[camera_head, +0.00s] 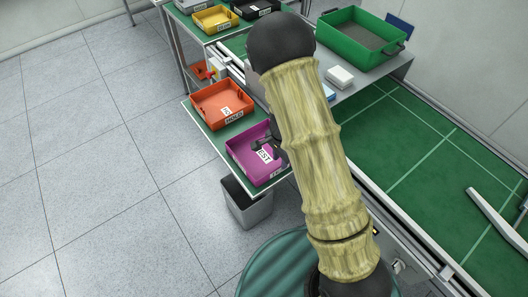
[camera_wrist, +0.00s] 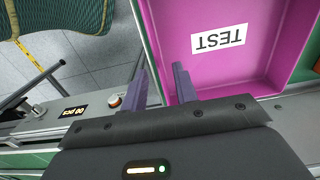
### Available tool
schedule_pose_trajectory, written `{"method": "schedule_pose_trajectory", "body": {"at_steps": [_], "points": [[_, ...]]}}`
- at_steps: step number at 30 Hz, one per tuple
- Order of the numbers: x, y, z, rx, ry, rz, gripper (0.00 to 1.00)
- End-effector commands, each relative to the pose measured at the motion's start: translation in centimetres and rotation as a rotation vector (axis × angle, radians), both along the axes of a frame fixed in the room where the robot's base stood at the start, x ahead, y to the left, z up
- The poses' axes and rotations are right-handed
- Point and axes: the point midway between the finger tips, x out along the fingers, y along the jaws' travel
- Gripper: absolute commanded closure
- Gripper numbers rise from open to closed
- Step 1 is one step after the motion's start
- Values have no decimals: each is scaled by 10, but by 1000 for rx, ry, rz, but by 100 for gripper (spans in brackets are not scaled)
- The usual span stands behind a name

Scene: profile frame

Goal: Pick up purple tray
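The purple tray (camera_head: 248,167) sits on a green-topped side table in the head view, with a white TEST label on its floor. It fills the upper right of the wrist view (camera_wrist: 260,60), where the label reads upside down. My gripper (camera_wrist: 162,82) has its two dark fingers spread apart with a gap between them. The fingers are near the tray's near left corner; the right finger overlaps the tray in the picture. I cannot tell whether either finger touches it. In the head view my arm hides part of the tray's right side.
An orange tray (camera_head: 220,103) stands just behind the purple one. A grey bin (camera_head: 247,207) stands on the floor below the table. A green crate (camera_head: 358,40) and a yellow tray (camera_head: 214,19) are farther back. A counter panel (camera_wrist: 75,110) with a knob lies left of my fingers.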

Motion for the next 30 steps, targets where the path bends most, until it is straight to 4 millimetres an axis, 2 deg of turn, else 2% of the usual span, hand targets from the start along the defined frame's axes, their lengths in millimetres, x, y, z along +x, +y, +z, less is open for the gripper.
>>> {"method": "schedule_pose_trajectory", "body": {"at_steps": [12,24,30], "points": [[0,-2,-5,0,0,-6,71],[-3,-4,-51,2,1,-5,71],[-2,-3,-54,1,-2,-4,71]]}}
